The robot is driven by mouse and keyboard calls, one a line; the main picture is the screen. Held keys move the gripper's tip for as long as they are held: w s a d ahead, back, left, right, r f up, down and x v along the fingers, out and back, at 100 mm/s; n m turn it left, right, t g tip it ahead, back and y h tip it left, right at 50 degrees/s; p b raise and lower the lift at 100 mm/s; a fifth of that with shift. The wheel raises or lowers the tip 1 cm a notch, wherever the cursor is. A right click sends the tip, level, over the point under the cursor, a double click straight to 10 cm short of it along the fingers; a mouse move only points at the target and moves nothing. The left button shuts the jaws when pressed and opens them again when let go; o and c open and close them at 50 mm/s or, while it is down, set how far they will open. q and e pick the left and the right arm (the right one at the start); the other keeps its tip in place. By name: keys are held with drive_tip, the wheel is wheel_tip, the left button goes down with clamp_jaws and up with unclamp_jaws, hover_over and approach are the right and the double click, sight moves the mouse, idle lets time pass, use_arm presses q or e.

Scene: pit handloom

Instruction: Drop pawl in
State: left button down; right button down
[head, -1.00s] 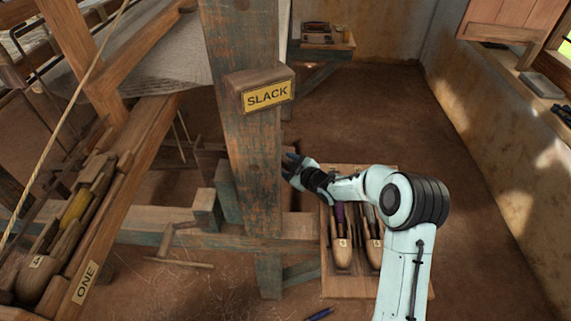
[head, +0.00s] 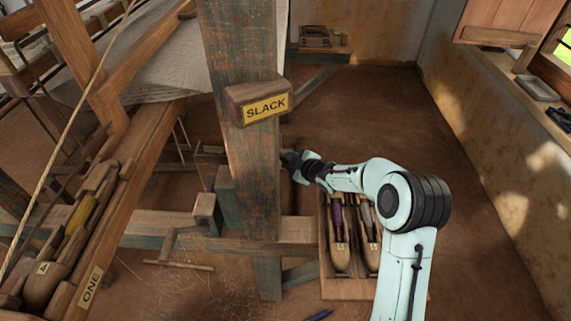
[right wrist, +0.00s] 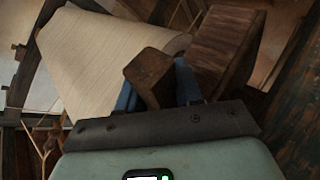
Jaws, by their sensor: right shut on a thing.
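My right gripper (head: 291,159) reaches in from the right to the side of the upright loom post (head: 250,160), below the SLACK sign (head: 260,102). In the right wrist view its two blue fingers (right wrist: 160,90) are shut on a brown wooden piece, which I take to be the pawl (right wrist: 150,72). A wider dark wooden block (right wrist: 228,42) stands close to the right of it; I cannot tell whether they touch. A pale cloth roll (right wrist: 100,48) lies behind to the left. In the head view the post and gripper hide the held piece. My left gripper is not in view.
A wooden tray with shuttles (head: 340,255) sits under my right forearm. A slanted rack marked ONE (head: 88,290) is at the left. Open floor (head: 370,110) lies behind the arm to the right.

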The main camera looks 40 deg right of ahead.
drive_tip(key=shift+s+d+r+n+g+h+p, duration=0.15)
drive_tip(key=shift+r+n+g+h+p, duration=0.1)
drive_tip(key=shift+r, duration=0.4)
drive_tip(key=shift+s+d+r+n+g+h+p, duration=0.15)
drive_tip(key=shift+r+g, duration=0.1)
drive_tip(key=shift+r, duration=0.35)
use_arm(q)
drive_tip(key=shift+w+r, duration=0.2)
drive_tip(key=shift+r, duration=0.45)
use_arm(e)
drive_tip(key=shift+d+r, duration=0.15)
drive_tip(key=c, duration=0.8)
unclamp_jaws()
drive_tip(key=shift+c, duration=0.2)
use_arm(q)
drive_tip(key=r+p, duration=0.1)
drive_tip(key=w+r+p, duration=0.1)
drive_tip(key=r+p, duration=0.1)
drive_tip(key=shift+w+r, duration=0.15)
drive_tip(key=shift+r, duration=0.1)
use_arm(e)
drive_tip(key=v, duration=1.3)
drive_tip(key=shift+s+r, duration=0.2)
drive_tip(key=shift+r, duration=0.05)
drive_tip(key=shift+f, duration=0.1)
